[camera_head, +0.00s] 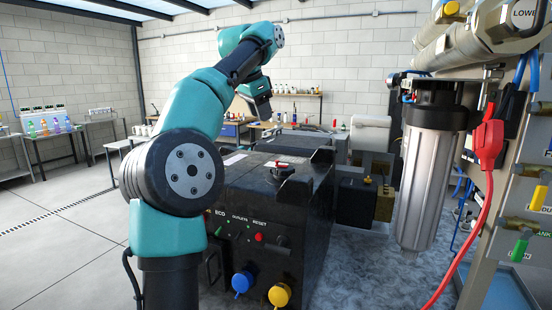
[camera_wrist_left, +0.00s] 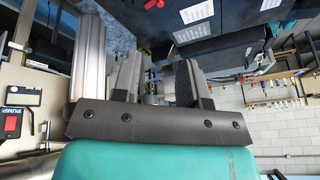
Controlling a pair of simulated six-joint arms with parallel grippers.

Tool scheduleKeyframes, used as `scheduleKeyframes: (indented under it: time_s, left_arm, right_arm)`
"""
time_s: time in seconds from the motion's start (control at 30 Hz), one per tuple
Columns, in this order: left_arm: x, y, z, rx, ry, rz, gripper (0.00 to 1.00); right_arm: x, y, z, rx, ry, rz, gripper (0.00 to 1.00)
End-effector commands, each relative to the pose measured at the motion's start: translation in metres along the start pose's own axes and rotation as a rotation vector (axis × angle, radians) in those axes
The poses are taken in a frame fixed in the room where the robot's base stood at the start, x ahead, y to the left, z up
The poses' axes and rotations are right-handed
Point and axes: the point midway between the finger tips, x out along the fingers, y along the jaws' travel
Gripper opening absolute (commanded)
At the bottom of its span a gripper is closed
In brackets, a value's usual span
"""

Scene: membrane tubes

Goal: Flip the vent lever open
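My left gripper (camera_head: 258,105) is held high above the black unit in the head view. In the left wrist view its two fingers (camera_wrist_left: 159,72) stand apart with nothing between them. No part is clearly marked as the vent lever. A red handle (camera_head: 490,142) with a red cord hangs at the right, beside the silver filter housing (camera_head: 425,185) with its black cap. A yellow lever (camera_head: 538,198) and a green lever (camera_head: 520,250) sit on the rack farther right. These handles are well away from the left gripper. My right gripper is not in view.
The black unit (camera_head: 290,225) has a red-topped knob (camera_head: 281,169) and blue and yellow caps. Large pale tubes (camera_head: 485,40) lie across the upper right. A red pump switch (camera_wrist_left: 12,124) shows in the left wrist view. The floor at left is clear.

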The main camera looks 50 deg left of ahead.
Motion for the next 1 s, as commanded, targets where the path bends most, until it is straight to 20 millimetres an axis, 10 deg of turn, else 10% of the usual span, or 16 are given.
scheduleKeyframes:
  time_s: [1.0]
  left_arm:
    - [0.153, 0.0, 0.001, -0.001, -0.001, 0.001, 0.4]
  right_arm:
    - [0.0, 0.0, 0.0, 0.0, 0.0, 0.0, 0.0]
